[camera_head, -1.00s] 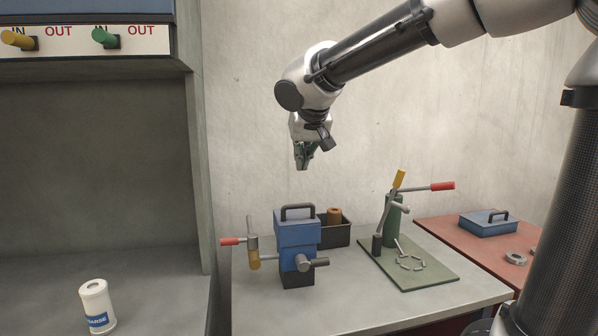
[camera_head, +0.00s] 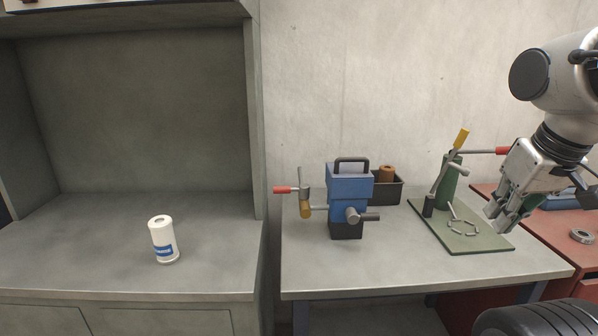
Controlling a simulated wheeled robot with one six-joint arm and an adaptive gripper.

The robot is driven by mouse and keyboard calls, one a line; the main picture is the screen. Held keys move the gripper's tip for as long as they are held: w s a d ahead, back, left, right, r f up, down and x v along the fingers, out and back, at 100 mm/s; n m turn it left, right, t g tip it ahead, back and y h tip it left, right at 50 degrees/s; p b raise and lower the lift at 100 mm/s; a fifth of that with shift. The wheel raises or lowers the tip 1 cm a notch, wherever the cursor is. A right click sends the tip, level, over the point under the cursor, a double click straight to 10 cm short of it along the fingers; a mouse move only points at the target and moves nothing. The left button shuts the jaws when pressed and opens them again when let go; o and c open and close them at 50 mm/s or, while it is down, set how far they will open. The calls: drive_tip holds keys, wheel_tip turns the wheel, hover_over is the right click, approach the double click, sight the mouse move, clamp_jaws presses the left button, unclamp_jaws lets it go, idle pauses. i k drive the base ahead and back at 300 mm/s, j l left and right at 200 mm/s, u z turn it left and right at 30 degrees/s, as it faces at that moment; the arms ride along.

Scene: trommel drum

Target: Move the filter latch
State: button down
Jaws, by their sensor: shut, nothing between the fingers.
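A blue housing (camera_head: 350,186) with a black carrying handle stands on the grey bench. On its left side is a lever with a red grip (camera_head: 284,190) and a brass-coloured part (camera_head: 305,209). A grey knob with a dark stub (camera_head: 353,215) sticks out at its front. I cannot tell which part is the filter latch. My gripper (camera_head: 497,217) is shut and empty. It appears at the right, over the right part of the green plate in the picture, well apart from the blue housing.
A green cylinder (camera_head: 452,178) with yellow-tipped and red-tipped levers stands on a green plate (camera_head: 480,242). A dark bin (camera_head: 386,192) holds a brown roll. A white canister (camera_head: 163,240) stands on the left counter. A red table (camera_head: 560,235) is at right.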

sight(350, 214)
drive_tip(key=k+j, duration=0.1)
drive_tip(key=j, duration=0.25)
drive_tip(key=k+j, duration=0.15)
drive_tip(key=j, duration=0.2)
drive_tip(key=k+j, duration=0.1)
drive_tip(key=j, duration=0.25)
drive_tip(key=k+j+z, duration=0.1)
drive_tip(key=j, duration=0.25)
